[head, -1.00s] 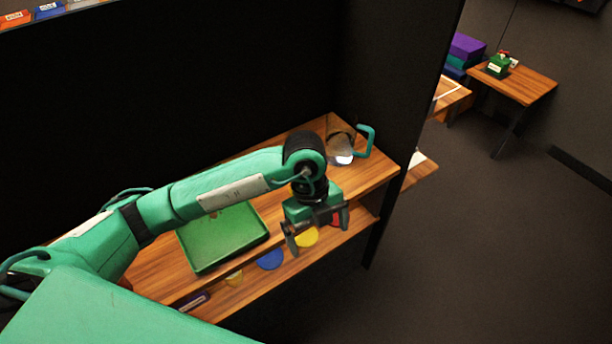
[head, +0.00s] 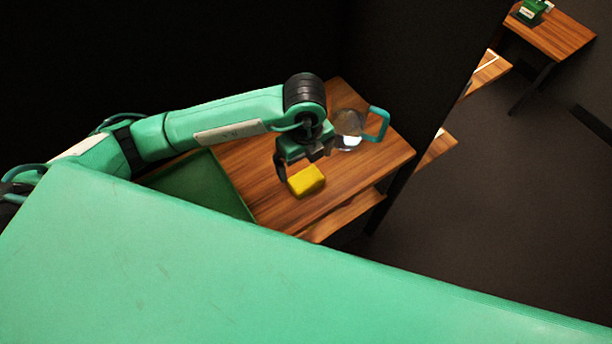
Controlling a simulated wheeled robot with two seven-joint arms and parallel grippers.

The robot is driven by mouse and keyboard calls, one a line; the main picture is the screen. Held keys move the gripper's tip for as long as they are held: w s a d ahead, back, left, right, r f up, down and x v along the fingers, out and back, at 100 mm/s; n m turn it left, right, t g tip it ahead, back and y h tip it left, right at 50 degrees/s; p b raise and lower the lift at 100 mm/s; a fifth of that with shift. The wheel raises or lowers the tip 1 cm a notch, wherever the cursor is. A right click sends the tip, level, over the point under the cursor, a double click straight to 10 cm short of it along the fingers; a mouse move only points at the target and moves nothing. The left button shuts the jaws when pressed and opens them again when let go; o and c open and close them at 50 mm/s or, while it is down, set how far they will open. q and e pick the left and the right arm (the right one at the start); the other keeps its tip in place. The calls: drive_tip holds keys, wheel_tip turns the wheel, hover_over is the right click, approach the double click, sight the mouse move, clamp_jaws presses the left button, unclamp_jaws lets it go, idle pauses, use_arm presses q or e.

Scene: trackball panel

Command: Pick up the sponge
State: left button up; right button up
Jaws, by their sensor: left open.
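A yellow sponge (head: 307,180) lies on the wooden shelf top, right of the green tray. My left gripper (head: 304,161) is open and empty, pointing down just behind the sponge in the picture. One finger shows beside the sponge's left end; the other is near its upper right. I cannot tell how high the fingers are above the shelf. My right gripper is not in view.
A green tray (head: 238,187) sits left of the sponge, partly hidden by my body. A clear jug (head: 348,128) with a teal handle stands behind to the right, close to my gripper. A dark wall stands behind the shelf (head: 350,181).

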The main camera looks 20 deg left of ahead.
sight(306, 179)
use_arm(q)
wheel_tip(306, 179, down, 2)
drive_tip(key=shift+w+f, duration=0.1)
drive_tip(key=shift+f, duration=0.15)
drive_tip(key=shift+f+p, duration=0.3)
drive_tip(key=shift+f, duration=0.15)
drive_tip(key=f, duration=0.2)
drive_tip(key=f+p, duration=0.1)
drive_tip(key=shift+s+d+f, duration=0.15)
drive_tip(key=shift+s+f, duration=0.15)
drive_tip(key=shift+f, duration=0.55)
drive_tip(key=c, duration=1)
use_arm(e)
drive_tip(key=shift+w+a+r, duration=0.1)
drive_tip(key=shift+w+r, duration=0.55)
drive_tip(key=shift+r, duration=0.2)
